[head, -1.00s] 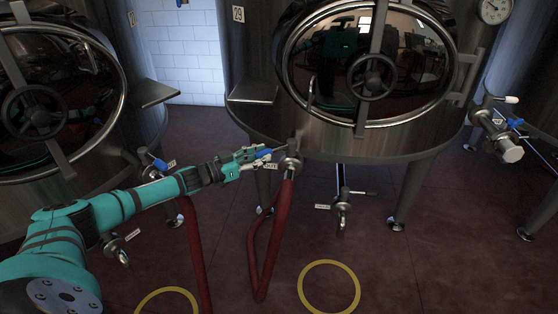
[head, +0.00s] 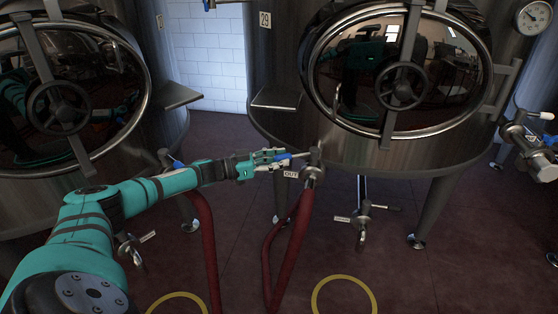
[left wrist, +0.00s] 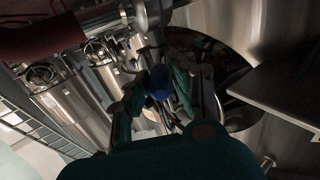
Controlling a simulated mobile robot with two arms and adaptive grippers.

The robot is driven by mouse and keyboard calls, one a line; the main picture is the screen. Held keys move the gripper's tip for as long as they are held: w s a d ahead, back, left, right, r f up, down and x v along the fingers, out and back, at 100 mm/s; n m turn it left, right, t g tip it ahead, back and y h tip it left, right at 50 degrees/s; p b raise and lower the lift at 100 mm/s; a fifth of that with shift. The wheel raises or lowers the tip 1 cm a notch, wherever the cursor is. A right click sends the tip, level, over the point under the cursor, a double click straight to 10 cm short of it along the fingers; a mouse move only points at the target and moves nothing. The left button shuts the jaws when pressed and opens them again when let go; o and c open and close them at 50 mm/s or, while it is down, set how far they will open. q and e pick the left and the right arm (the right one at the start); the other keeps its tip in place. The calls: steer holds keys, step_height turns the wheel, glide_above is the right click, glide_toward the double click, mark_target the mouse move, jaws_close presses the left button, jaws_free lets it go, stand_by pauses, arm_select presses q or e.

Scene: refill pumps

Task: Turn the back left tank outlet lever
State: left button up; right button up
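A large steel tank (head: 270,112) with a "29" plate and a round hatch stands in the middle of the head view. Its outlet valve (head: 313,172) has an OUT label beside it and a red hose below. The valve's blue-gripped lever (head: 283,156) sticks out to the left, roughly level. My left gripper (head: 270,158) has its fingers on both sides of the blue grip and appears closed on it. In the left wrist view the blue grip (left wrist: 159,82) sits between the fingers, which partly hide it. My right gripper is out of view.
A red hose (head: 288,250) hangs from the valve to the floor. Another tank (head: 165,75) with a hatch stands at left. A lower valve (head: 363,217) sits under the middle tank. A side valve (head: 535,150) juts out at right. Yellow rings (head: 344,282) mark the floor.

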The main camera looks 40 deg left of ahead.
arm_select(q)
steer(key=o, duration=0.4)
steer(key=shift+w+a+r, duration=0.1)
steer(key=shift+a, duration=0.1)
steer(key=shift+o, duration=0.3)
steer(key=shift+d, duration=0.1)
step_height(320, 180, up, 10)
